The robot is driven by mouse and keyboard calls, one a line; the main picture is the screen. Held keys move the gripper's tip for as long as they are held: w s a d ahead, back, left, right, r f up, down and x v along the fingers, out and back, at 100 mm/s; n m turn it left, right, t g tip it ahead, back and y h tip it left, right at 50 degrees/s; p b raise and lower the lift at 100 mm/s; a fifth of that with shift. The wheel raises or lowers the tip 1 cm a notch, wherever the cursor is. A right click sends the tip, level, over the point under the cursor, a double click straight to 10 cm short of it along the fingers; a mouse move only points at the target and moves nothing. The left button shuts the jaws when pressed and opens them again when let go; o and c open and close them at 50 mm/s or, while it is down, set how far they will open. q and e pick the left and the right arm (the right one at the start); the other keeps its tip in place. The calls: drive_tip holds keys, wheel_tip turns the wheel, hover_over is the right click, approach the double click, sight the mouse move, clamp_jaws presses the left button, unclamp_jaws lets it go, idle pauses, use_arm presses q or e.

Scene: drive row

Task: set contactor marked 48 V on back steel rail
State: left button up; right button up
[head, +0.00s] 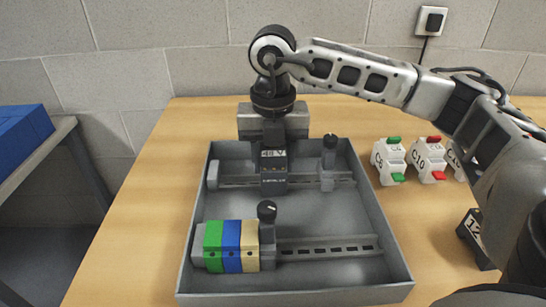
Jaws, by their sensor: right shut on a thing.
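The dark contactor (273,178) has a pale label that reads like 48 V. It is upright in the grey tray (398,290), across the back steel rail (305,179). I cannot tell whether it is seated on the rail or just above it. My right gripper (273,140) comes from above and is shut on the contactor's top; its jaws hide part of it. A grey stop with a black knob (329,172) stands on the back rail to the right, apart from the contactor. My left gripper is not in view.
The front rail (335,250) carries green (213,246), blue (231,246) and yellow (249,246) blocks and a knobbed stop (267,238). White breakers (389,160) and a black device (474,240) stand right of the tray. The wooden table is clear left of it.

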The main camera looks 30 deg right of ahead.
drive_tip(key=o, duration=1.3)
drive_tip(key=shift+r, duration=0.1)
use_arm(q)
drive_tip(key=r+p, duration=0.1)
drive_tip(key=p, duration=0.2)
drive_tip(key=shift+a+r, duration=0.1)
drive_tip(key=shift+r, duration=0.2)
use_arm(e)
wheel_tip(320, 180, up, 16)
drive_tip(key=shift+f, duration=0.1)
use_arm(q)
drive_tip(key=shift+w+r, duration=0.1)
